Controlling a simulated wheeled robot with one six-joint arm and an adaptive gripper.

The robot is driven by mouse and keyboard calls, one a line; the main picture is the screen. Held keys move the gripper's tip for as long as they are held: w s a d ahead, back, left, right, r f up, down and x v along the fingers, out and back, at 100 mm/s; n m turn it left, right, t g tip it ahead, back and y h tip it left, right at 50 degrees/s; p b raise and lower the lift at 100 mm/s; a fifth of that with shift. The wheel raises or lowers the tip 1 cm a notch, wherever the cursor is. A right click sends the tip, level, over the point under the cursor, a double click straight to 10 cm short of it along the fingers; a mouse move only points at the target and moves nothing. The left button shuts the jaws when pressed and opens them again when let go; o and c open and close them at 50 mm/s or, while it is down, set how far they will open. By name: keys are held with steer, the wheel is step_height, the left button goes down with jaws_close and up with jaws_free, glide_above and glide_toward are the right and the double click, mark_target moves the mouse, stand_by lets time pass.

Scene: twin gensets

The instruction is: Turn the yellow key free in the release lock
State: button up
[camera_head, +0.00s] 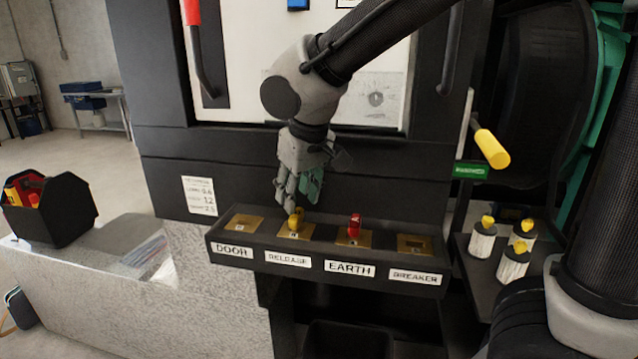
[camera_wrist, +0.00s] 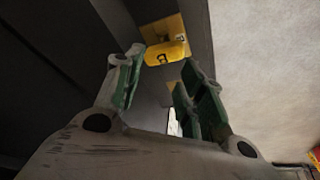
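The yellow key (camera_head: 296,221) stands in the release lock (camera_head: 288,235), the second plate from the left on the dark lock panel. My gripper (camera_head: 295,201) is just above it, pointing down. In the wrist view the yellow key (camera_wrist: 166,54) shows beyond the gap between my fingertips (camera_wrist: 163,66). The fingers are apart, one to each side of the gap, and hold nothing. I cannot tell whether the fingertips reach the key's sides. Its brass plate (camera_wrist: 152,32) shows behind it.
A red key (camera_head: 354,226) stands in the earth lock to the right. The door (camera_head: 243,222) and breaker (camera_head: 414,244) locks show no key.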

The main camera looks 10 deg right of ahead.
mark_target(297, 212)
steer(key=shift+w+r+m, duration=0.3)
steer(key=shift+r, duration=0.15)
steer(key=shift+w+a+r+m+t, duration=0.1)
steer(key=shift+w+a+m+t, duration=0.15)
steer(key=shift+m, duration=0.25)
steer(key=m+h, duration=0.1)
steer(key=m, duration=0.3)
steer(key=shift+t, duration=0.25)
steer(key=m, duration=0.2)
steer(key=s+h, duration=0.1)
steer(key=shift+s+a+f+m, duration=0.1)
steer(key=shift+a+f+m, duration=0.2)
steer(key=shift+m, duration=0.1)
steer(key=shift+s+a+f+m+h, duration=0.15)
steer(key=shift+s+m+h, duration=0.3)
steer(key=shift+m, duration=0.45)
steer(key=x, duration=0.4)
steer(key=shift+f, duration=0.25)
steer(key=shift+w+d+f, duration=0.25)
steer(key=shift+f, duration=0.25)
steer(key=shift+c, duration=0.4)
